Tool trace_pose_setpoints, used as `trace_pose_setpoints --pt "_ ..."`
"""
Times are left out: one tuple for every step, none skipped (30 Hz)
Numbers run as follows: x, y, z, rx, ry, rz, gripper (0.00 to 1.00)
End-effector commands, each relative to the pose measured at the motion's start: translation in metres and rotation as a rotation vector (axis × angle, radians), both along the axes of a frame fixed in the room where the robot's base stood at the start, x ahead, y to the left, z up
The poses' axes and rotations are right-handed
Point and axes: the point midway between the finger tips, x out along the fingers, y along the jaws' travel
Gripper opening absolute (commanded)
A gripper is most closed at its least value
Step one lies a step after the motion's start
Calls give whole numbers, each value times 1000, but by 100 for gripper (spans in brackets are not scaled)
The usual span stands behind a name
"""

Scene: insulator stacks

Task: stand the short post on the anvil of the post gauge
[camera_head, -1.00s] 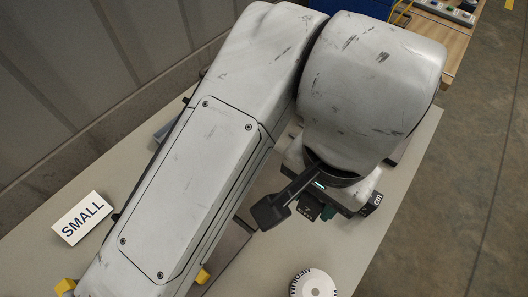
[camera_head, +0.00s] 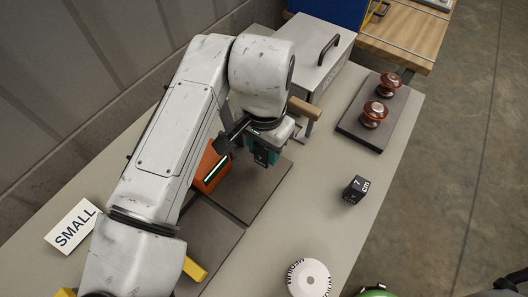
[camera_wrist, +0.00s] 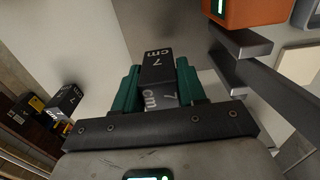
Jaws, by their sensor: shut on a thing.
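My gripper (camera_head: 262,155) hangs over the table beside the orange gauge unit. In the wrist view its green fingers (camera_wrist: 160,88) are shut on a dark square post (camera_wrist: 158,66) marked "7 cm". The post's lower end is hidden, and the head view does not show it clearly. The orange unit of the post gauge (camera_head: 212,168) has a lit green strip and stands left of my gripper. It also shows in the wrist view (camera_wrist: 250,12), above and right of the held post, near grey metal bars (camera_wrist: 240,45). I cannot tell which part is the anvil.
A black cube marked "7 cm" (camera_head: 355,190) stands on the table at right. Brown insulators (camera_head: 374,114) stand on a dark tray (camera_head: 352,130). A grey case (camera_head: 308,62) stands behind my gripper. A white disc (camera_head: 308,279) lies in front, and a "SMALL" sign (camera_head: 72,227) at left.

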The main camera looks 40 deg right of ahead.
Motion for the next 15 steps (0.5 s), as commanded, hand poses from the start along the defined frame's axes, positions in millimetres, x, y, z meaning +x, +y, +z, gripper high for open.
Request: trace_pose_setpoints --pt "3 -1 -6 0 2 -1 0" --pt "2 -1 -11 0 3 0 0" --pt "2 -1 -17 0 3 0 0" --pt "2 0 -22 -1 2 1 0" --pt "2 0 -26 0 2 1 0" --pt "2 0 -30 0 2 0 0" --pt "2 -1 -31 0 1 0 0" --pt "2 -1 -32 0 0 0 0" --pt "2 -1 -33 0 -1 0 0" --pt "2 -1 -32 -1 -1 0 0" --pt "2 -1 -32 0 -1 0 0" --pt "2 -1 -32 0 -1 -1 0" --pt "2 -1 -32 0 -1 -1 0" --pt "2 -1 -32 0 0 -1 0" --pt "2 -1 -33 0 0 0 0"
